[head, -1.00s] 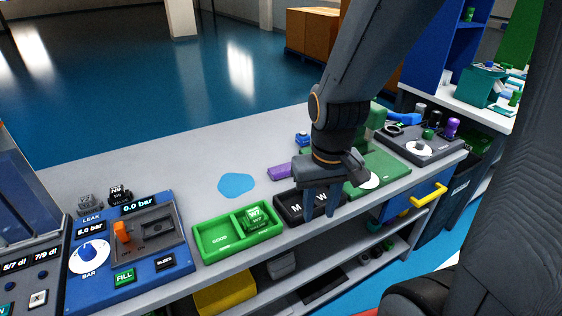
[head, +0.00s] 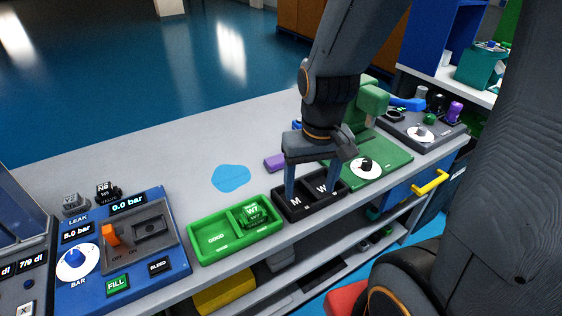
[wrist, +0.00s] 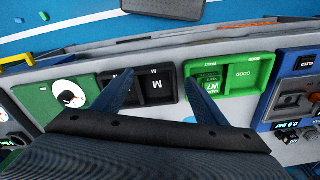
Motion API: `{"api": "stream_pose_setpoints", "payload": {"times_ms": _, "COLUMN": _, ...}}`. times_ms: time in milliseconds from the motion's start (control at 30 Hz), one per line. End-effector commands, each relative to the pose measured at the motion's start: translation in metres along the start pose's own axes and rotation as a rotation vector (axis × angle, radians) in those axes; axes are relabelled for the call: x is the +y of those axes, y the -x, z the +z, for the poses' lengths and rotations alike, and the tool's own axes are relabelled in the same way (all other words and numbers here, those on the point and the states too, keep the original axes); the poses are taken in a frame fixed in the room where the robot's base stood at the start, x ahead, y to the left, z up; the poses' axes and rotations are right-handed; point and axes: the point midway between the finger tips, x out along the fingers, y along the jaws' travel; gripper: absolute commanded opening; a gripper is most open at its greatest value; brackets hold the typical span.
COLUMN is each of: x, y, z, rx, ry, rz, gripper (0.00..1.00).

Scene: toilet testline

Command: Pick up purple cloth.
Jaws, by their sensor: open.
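The purple cloth (head: 275,162) is a small purple patch on the grey bench top, right of the blue puddle, in the head view. Its right part is hidden behind my gripper (head: 311,192). My gripper is open and empty, pointing down over the black M/W tray, nearer the bench's front edge than the cloth. In the wrist view my gripper's (wrist: 160,77) two blue fingers stand wide apart with the black tray between and below them. The cloth does not show in the wrist view.
The black tray (head: 309,203) lies under the fingers. A green tray (head: 215,243) with a green block is left of it. A green plate with a dial (head: 392,165) is right. A blue puddle (head: 231,178) lies on the bench. A blue bar panel (head: 85,292) stands at left.

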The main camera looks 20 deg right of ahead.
Motion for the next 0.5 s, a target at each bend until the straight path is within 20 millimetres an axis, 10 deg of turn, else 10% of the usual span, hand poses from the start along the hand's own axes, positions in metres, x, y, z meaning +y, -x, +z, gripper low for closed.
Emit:
{"api": "stream_pose_setpoints", "payload": {"times_ms": 200, "x": -0.023, "y": 0.001, "z": -0.034, "rx": 0.014, "ry": -0.403, "rz": -0.099, "gripper": 1.0}}
{"api": "stream_pose_setpoints", "payload": {"times_ms": 500, "x": -0.044, "y": -0.008, "z": -0.118, "rx": 0.009, "ry": -1.328, "rz": -0.277, "gripper": 1.0}}
